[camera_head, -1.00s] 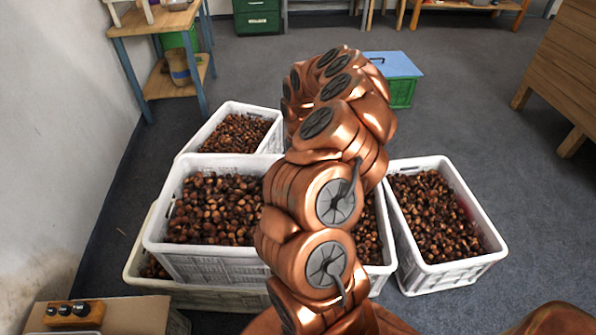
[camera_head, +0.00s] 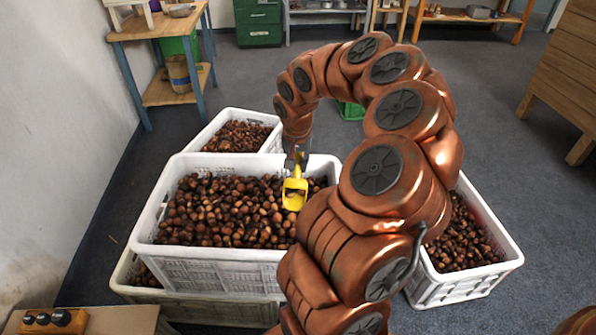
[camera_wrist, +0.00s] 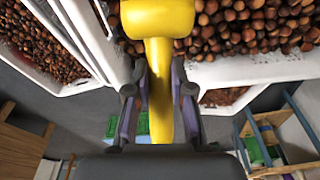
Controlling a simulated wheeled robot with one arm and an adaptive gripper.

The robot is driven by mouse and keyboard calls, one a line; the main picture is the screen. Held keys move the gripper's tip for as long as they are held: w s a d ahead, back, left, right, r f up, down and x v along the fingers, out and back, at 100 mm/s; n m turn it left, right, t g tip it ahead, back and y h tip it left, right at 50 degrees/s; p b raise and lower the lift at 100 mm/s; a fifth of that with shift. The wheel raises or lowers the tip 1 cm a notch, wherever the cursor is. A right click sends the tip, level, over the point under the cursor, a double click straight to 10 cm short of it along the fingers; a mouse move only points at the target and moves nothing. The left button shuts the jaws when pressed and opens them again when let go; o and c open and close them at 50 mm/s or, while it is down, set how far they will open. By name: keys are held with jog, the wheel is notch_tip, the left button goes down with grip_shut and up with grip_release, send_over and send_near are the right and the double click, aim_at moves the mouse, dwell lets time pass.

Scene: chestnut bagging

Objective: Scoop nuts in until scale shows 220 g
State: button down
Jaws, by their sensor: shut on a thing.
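My gripper (camera_head: 297,160) is shut on the handle of a yellow scoop (camera_head: 294,193). The scoop is over the right part of the large white crate (camera_head: 218,257), which is full of brown chestnuts (camera_head: 215,212). In the wrist view, the yellow scoop (camera_wrist: 158,20) sits between the two fingers of my gripper (camera_wrist: 159,95), its head against a background of chestnuts. I cannot tell whether the scoop touches the nuts or holds any. No scale readout or bag can be made out in these views.
A second nut crate (camera_head: 470,285) stands at right, and another (camera_head: 238,115) behind the large one. A wooden table (camera_head: 160,30) stands at back left. Open grey floor (camera_head: 500,150) lies at right.

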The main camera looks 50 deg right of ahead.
jog(key=shift+s+a+r+t+h+b, duration=0.3)
jog(key=shift+s+a+t+h+b, duration=0.4)
jog(key=shift+b, duration=2.1)
jog(key=b, duration=0.2)
jog(key=a+h+b, duration=0.1)
jog(key=b, duration=0.1)
jog(key=shift+s+a+r+b, duration=0.1)
jog(key=shift+s+r+b, duration=0.2)
jog(key=shift+b, duration=0.1)
jog(key=shift+s+a+r+t+h+b, duration=0.35)
jog(key=shift+a+t+h+b, duration=0.2)
jog(key=shift+b, duration=0.7)
jog(key=shift+r, duration=0.15)
jog(key=shift+w+d, duration=0.1)
jog(key=shift+d, duration=0.05)
